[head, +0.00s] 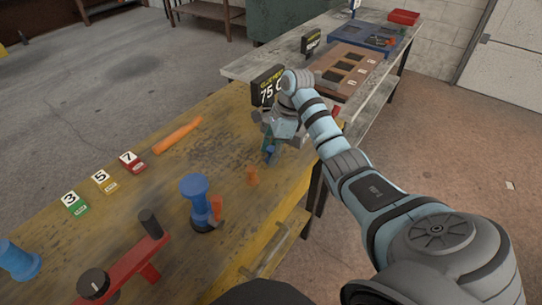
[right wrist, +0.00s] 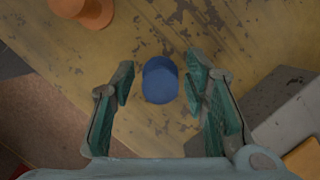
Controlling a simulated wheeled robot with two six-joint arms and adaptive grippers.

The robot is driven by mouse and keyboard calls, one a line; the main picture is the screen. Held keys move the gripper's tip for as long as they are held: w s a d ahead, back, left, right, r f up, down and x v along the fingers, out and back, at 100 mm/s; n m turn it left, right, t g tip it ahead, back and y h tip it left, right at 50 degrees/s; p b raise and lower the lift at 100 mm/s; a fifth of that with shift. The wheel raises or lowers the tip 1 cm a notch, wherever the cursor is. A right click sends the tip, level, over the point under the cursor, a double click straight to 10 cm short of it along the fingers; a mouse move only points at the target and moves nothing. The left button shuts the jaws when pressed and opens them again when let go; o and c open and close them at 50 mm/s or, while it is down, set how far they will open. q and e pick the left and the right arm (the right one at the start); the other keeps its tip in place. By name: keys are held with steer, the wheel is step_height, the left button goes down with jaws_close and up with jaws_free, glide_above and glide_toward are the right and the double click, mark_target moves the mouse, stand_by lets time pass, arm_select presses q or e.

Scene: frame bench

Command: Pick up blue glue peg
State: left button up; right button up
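The blue glue peg (right wrist: 160,82) stands on the worn yellow bench, seen from above in the right wrist view. It also shows low at the fingertips in the head view (head: 270,153). My right gripper (right wrist: 160,74) is open, with one green finger on each side of the peg. Gaps show between the peg and both fingers, so it is not gripped. In the head view my right gripper (head: 273,142) is over the far right part of the bench. My left gripper is not in view.
An orange peg (head: 252,175) stands close to the right gripper. A display reading 75 C (head: 266,88) is behind it. The bench's right edge is near.

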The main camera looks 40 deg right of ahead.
steer(key=c, duration=0.8)
